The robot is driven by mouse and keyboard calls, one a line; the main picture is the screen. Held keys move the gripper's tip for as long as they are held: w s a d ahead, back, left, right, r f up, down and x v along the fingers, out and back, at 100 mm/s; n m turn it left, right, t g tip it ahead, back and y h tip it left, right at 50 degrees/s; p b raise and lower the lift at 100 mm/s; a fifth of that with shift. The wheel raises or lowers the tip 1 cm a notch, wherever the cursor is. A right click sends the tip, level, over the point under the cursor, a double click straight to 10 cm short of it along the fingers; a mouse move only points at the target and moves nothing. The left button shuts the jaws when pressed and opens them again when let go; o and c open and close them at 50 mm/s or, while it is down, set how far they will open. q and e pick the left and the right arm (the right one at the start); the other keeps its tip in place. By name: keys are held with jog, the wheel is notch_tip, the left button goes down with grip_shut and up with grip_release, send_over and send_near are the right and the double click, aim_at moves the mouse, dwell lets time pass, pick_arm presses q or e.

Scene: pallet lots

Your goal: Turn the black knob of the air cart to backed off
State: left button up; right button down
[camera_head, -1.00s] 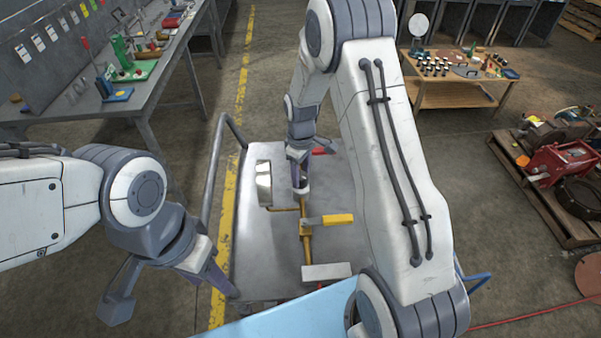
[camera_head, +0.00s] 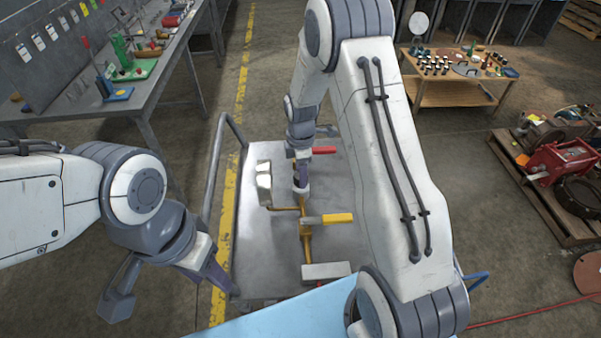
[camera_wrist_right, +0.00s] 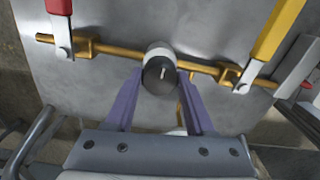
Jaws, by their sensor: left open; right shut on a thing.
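The air cart (camera_head: 275,245) has a grey metal top in the head view, with a brass pipe (camera_head: 305,240) along it. The black knob (camera_wrist_right: 158,78) sits on a pale round body on this pipe in the right wrist view. A short white mark on its face runs nearly upright in that view. My right gripper (camera_wrist_right: 162,84) is shut on the knob, one purple finger on each side. In the head view my right gripper (camera_head: 301,184) mostly hides the knob. My left gripper (camera_head: 172,298) is open and empty, left of the cart.
A yellow lever (camera_head: 338,218) and a red lever (camera_head: 323,150) stand on the pipe close to my right gripper. A silver gauge-like part (camera_head: 264,184) and a pale box (camera_head: 326,271) are also close. A workbench (camera_head: 150,85) stands at the left, a loaded pallet (camera_head: 555,205) at the right.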

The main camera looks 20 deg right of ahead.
jog(key=shift+w+r+n, duration=0.1)
jog(key=shift+n, duration=0.2)
jog(key=shift+c, duration=1.3)
grip_release()
notch_tip(320, 180, up, 10)
jog(key=b, duration=0.1)
jog(key=shift+r, duration=0.2)
